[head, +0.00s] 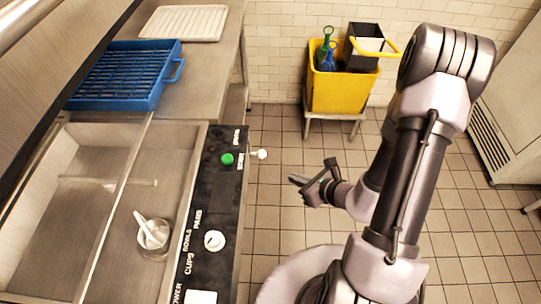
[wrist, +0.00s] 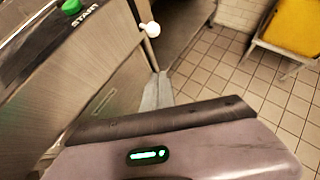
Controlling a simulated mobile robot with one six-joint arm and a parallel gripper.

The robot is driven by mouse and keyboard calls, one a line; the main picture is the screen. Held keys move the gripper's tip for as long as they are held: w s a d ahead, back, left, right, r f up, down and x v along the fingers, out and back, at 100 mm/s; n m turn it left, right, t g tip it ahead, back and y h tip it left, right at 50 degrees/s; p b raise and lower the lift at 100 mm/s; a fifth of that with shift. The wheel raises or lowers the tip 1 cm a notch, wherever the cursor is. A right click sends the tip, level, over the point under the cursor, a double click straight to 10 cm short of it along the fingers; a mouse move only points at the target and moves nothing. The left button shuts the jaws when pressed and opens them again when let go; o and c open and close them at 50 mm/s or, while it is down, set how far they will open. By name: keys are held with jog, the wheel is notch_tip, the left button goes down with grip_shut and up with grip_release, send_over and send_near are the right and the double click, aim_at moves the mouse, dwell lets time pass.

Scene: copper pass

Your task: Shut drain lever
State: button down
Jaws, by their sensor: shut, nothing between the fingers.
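The drain lever (head: 262,154) shows as a white ball knob sticking out from the front edge of the machine's control panel, near the green button. The same white knob shows in the wrist view (wrist: 152,29), at the top, on a short stem. My gripper (head: 293,179) is in front of the panel over the floor, to the right of and a little nearer than the knob, apart from it. In the wrist view the grey fingers (wrist: 156,88) are together and empty, pointing below the knob. The lever's shaft is mostly hidden.
The black control panel (head: 207,200) carries a green start button (head: 227,159) and a white dial (head: 214,241). A blue rack (head: 115,78) and a white tray (head: 184,22) lie beyond. A yellow bucket (head: 338,92) stands by the wall. The tiled floor between is clear.

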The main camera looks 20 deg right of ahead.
aim_at(257, 154)
jog(key=w+a+f+b, duration=0.3)
jog(key=w+a+b, duration=0.2)
jog(key=w, duration=0.5)
jog(key=shift+f, duration=0.25)
